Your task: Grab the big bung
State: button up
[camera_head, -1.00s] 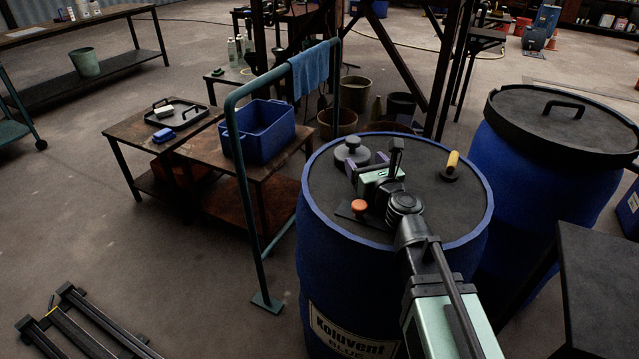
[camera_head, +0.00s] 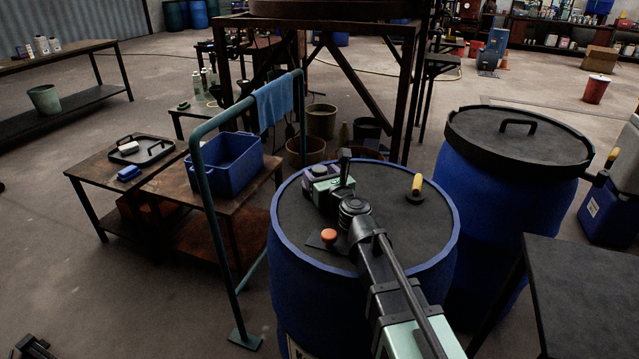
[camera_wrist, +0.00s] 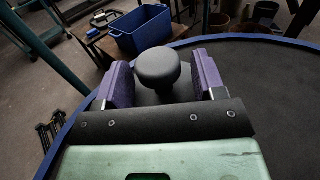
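The big bung (camera_wrist: 158,66), a dark grey piece with a rounded knob, stands on the lid of the near blue vat (camera_head: 374,218). In the wrist view its knob is between the two purple fingers of my gripper (camera_wrist: 160,75). The fingers are open, with a narrow gap visible at the right side of the knob; contact at the left is hard to judge. In the head view my gripper (camera_head: 322,176) is low over the left part of the lid, and the bung is mostly hidden by it.
A yellow-handled piece (camera_head: 416,186) and an orange knob (camera_head: 329,236) are on the same lid. A second lidded blue vat (camera_head: 512,190) stands to the right. A green rail (camera_head: 215,220) with a blue cloth (camera_head: 273,103) and a blue bin (camera_head: 229,167) are to the left.

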jog(key=c, duration=0.8)
jog(key=shift+r, duration=0.15)
